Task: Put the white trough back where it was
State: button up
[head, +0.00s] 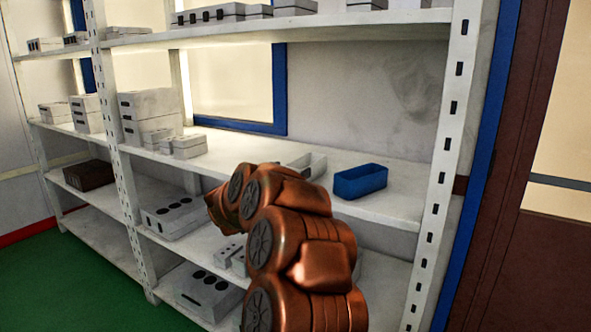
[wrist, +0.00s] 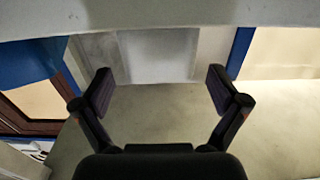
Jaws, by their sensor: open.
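The white trough (head: 316,163) sits on the middle shelf (head: 400,206), left of the blue trough (head: 360,181). My copper-coloured arm hides part of the white trough in the head view and hides my gripper there. In the wrist view, which looks upside down, my gripper (wrist: 160,82) is open with nothing clamped. A pale boxy shape that looks like the white trough (wrist: 158,60) lies ahead, between the fingers in the picture. I cannot tell whether they touch it. A blue shape, apparently the blue trough, is at the upper left.
White boxes (head: 150,112) stand on the same shelf farther left. Grey blocks (head: 175,215) lie on the shelf below, and more blocks (head: 208,14) on the shelf above. A perforated upright (head: 440,165) bounds the rack on the right. The shelf right of the blue trough is clear.

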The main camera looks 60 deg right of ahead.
jog(key=a, duration=0.9)
jog(key=shift+s+a, duration=0.25)
jog(key=shift+a, duration=0.05)
